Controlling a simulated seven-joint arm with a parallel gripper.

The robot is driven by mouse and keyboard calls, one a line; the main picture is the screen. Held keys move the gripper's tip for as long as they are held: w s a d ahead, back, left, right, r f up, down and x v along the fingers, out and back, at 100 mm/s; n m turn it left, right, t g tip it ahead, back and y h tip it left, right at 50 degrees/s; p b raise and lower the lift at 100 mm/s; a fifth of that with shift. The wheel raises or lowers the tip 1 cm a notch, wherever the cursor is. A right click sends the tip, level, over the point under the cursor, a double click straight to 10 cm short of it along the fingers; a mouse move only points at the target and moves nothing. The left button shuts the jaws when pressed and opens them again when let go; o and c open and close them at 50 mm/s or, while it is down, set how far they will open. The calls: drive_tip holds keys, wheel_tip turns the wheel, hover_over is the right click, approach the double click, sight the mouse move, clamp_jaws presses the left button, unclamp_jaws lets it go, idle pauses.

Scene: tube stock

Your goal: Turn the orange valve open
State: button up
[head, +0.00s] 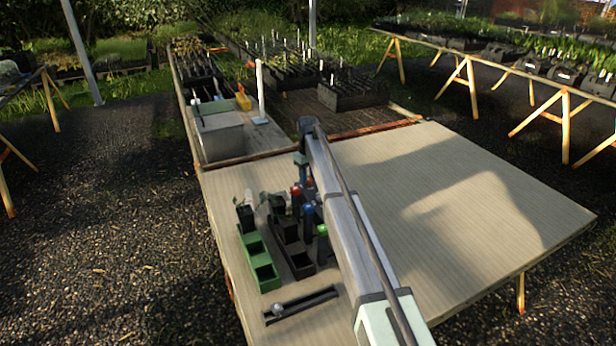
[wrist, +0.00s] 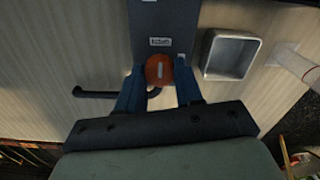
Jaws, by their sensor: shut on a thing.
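The orange valve (wrist: 159,70) shows in the wrist view as a rounded orange knob with a pale mark on it. It sits at the lower end of a dark grey panel (wrist: 163,14) with a small white label. My gripper (wrist: 160,80) has its two blue fingers on either side of the valve and is shut on it. In the head view my arm hides the valve, and the fingers cannot be made out clearly.
In the wrist view, a square metal tub (wrist: 207,60) is right of the panel and a black pipe (wrist: 95,94) left. In the head view, a green rack (head: 262,262), a black rack (head: 291,250) and a dark rail (head: 300,303) stand left of my arm. The table's right side is clear.

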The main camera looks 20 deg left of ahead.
sight(308, 179)
drive_tip(key=o, duration=1)
drive_tip(key=shift+o, duration=0.2)
wheel_tip(308, 179, up, 14)
